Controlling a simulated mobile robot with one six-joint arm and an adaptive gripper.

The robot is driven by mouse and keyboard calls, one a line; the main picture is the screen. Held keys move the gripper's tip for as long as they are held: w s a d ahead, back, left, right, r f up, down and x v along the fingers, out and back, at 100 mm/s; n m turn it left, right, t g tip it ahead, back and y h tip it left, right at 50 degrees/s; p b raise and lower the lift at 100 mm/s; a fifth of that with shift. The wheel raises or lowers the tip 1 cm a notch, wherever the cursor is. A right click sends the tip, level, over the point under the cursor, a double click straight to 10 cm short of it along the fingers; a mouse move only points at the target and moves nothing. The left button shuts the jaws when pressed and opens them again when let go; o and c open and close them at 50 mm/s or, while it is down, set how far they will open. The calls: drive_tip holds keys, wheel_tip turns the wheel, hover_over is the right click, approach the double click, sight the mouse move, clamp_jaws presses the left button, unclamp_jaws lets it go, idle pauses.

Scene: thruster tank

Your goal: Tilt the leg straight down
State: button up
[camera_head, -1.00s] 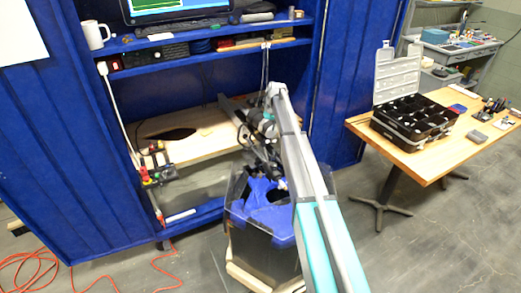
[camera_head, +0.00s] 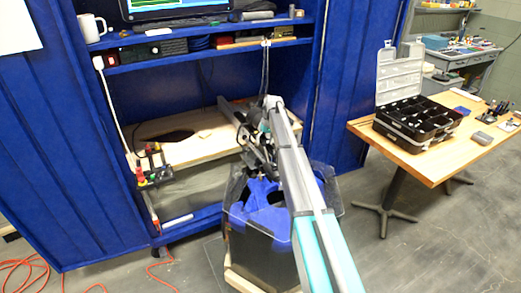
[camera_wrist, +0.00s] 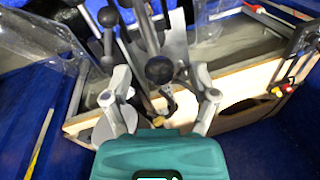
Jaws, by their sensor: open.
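In the wrist view, my gripper (camera_wrist: 160,97) is open, its two grey fingers spread to either side. A black ball knob (camera_wrist: 159,70) on a metal rod shows between and just beyond the fingers; I cannot tell whether they touch it. Grey metal bars and another black knob (camera_wrist: 108,16) are beside it, at the top left. In the head view, my gripper is hidden among dark parts above the clear-walled tank (camera_head: 238,245) with its blue inside. I cannot make out for sure which bar is the leg.
A blue cabinet (camera_head: 70,130) with shelves stands behind the tank. A wooden board (camera_head: 190,140) lies on its lower shelf. A wooden table (camera_head: 440,165) with a black organizer case (camera_head: 415,120) is at right. An orange cable (camera_head: 20,275) lies on the floor at left.

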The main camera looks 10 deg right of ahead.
drive_tip(key=shift+a+f+b, duration=0.2)
drive_tip(key=shift+f+b, duration=0.45)
drive_tip(key=shift+f, duration=0.35)
drive_tip(key=shift+c, duration=0.3)
clamp_jaws()
drive_tip(key=shift+a, duration=0.25)
drive_tip(key=shift+d, duration=0.3)
